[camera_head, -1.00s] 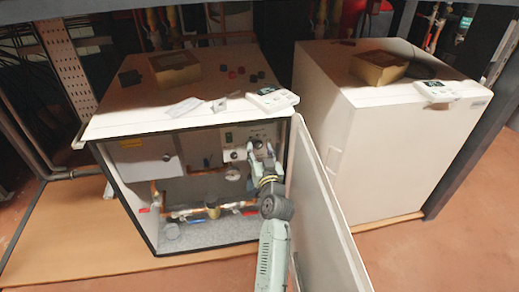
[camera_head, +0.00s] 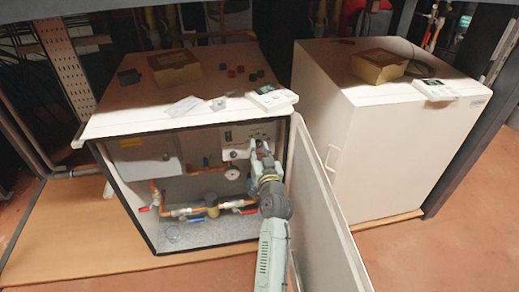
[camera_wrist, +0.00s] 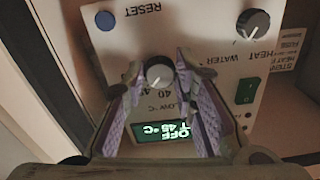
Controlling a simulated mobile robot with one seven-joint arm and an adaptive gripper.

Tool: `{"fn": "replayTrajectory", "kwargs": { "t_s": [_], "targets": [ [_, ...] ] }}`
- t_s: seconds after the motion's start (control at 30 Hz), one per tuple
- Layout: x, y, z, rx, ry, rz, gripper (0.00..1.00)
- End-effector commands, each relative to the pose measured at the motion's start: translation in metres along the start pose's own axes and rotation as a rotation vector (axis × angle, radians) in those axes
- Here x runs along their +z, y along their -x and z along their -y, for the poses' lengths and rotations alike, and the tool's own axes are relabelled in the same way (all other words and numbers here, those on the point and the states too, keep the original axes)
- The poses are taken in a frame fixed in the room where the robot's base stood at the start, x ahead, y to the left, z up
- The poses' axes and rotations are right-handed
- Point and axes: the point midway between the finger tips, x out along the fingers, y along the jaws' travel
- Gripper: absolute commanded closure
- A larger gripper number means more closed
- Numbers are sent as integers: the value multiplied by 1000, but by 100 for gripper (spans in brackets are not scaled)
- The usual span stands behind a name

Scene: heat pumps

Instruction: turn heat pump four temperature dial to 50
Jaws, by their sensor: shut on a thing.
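The temperature dial (camera_wrist: 158,73) is a grey knob with a white pointer line, seen upside down in the wrist view. My gripper (camera_wrist: 159,76) has one purple-padded finger on each side of it and is shut on it. Beyond the dial, between the fingers, a lit display (camera_wrist: 172,130) reads OFF and 45 °C, upside down. In the camera_head view my gripper (camera_head: 262,146) reaches into the open left cabinet at its control panel (camera_head: 236,146); the fingers hide the dial there. The unit's number is not legible.
A second dark knob (camera_wrist: 253,23), a blue reset button (camera_wrist: 105,20) and a green switch (camera_wrist: 247,90) are on the same panel. The open door (camera_head: 325,210) stands close right of my arm. Copper pipes and valves (camera_head: 211,207) run below.

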Motion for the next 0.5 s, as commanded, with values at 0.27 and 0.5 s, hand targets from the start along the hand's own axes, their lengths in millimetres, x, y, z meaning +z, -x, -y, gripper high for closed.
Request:
{"fn": "replayTrajectory", "kwargs": {
  "t_s": [0.27,0.5],
  "targets": [
    [-2,-1,1,0,-174,-2,100],
    [-2,-1,1,0,-370,-2,100]
  ]
}}
